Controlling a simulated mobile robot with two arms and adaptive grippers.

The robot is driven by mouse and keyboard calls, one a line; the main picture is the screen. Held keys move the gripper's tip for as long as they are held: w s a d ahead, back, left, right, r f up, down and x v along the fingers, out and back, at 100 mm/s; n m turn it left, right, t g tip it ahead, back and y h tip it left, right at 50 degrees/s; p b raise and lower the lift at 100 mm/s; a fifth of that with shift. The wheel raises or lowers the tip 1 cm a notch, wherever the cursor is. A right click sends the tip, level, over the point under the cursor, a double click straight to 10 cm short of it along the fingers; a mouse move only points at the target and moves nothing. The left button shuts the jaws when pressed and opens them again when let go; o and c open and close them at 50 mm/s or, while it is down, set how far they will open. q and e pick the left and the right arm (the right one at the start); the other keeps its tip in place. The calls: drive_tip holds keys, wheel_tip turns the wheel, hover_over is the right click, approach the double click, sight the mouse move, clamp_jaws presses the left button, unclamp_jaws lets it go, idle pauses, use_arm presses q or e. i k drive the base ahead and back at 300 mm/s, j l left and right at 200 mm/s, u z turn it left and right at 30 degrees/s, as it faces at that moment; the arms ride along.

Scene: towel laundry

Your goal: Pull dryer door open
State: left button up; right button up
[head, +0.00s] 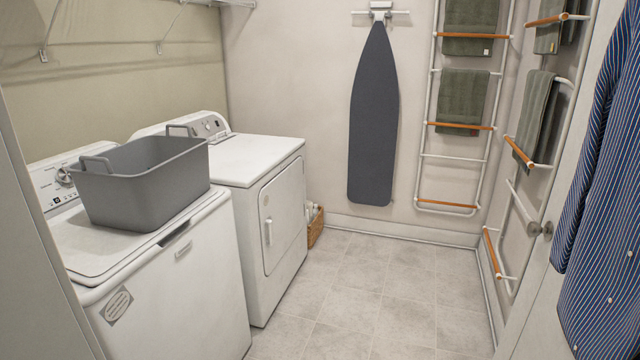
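The white dryer (240,165) stands along the left wall, beyond the washer. Its door (284,215) is on the front face and looks shut. A white upright handle (269,232) sits near the door's left edge. Neither of my grippers shows in the head view, so I cannot see whether they are open or shut.
The white washer (175,290) stands nearer, with a grey basket (150,190) on top. A wicker basket (316,228) sits past the dryer. Towel racks (455,155) and a striped shirt (605,220) are at the right. The tiled floor (370,290) before the dryer is clear.

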sight(281, 209)
drive_tip(key=i+z, duration=0.3)
drive_tip(key=i, duration=1)
